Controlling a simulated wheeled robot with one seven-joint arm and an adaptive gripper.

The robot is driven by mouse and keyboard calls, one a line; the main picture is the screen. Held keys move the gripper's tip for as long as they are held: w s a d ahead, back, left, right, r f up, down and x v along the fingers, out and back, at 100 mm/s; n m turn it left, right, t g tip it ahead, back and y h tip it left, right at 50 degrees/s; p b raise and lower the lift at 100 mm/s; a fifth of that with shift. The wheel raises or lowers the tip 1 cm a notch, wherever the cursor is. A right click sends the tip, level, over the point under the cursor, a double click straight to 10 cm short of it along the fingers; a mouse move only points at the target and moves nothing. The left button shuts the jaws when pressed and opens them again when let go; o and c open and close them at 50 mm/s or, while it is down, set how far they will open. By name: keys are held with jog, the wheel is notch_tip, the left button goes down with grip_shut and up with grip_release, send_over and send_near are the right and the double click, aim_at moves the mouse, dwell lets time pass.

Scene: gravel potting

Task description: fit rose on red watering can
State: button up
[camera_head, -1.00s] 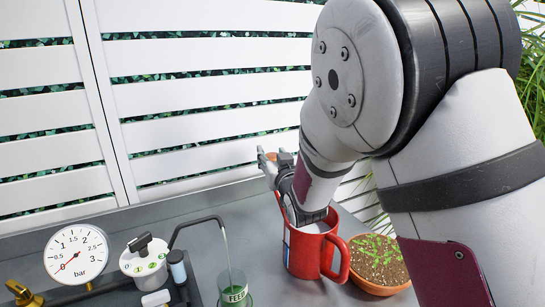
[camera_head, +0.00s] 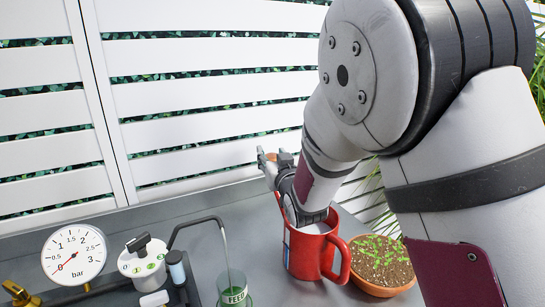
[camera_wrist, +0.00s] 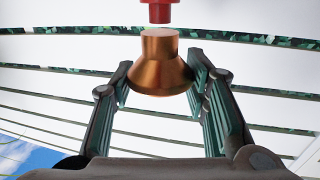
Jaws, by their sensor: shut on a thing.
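The red watering can (camera_head: 303,256) stands upright on the grey bench, handle to the right; my wrist covers part of its top and most of its spout. The copper-coloured rose (camera_wrist: 160,68) is between the fingers of my gripper (camera_wrist: 160,84), its narrow neck up and wide end down. A bit of the rose shows in the head view (camera_head: 271,157), between the fingertips above and left of the can. In the wrist view the red spout tip (camera_wrist: 160,12) is just above the rose's neck, nearly in line, with a thin light gap between them.
A terracotta pot of seedlings (camera_head: 380,263) stands right beside the can. To the left are a pressure gauge (camera_head: 75,256), a white dosing unit (camera_head: 142,260) and a green FEED beaker (camera_head: 232,290) under a bent black tube. A white slatted fence (camera_head: 200,105) stands behind the bench.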

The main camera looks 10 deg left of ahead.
jog(key=shift+s+d+f+b, duration=0.1)
jog(key=shift+d+f+b, duration=0.05)
jog(key=shift+f+b, duration=0.55)
jog(key=shift+d+f+b, duration=0.1)
jog(key=shift+f+b, duration=0.45)
jog(key=shift+f, duration=0.15)
dwell(1.0)
jog(key=o, duration=1.2)
jog(key=shift+d+f, duration=0.1)
jog(key=shift+r, duration=0.3)
jog(key=o, duration=0.5)
jog(key=shift+c, duration=0.2)
jog(key=shift+a+r, duration=0.1)
jog(key=shift+a, duration=0.1)
jog(key=shift+r, duration=0.1)
jog(key=shift+r+p, duration=1.75)
jog(key=shift+r, duration=2.25)
jog(key=shift+c, duration=0.5)
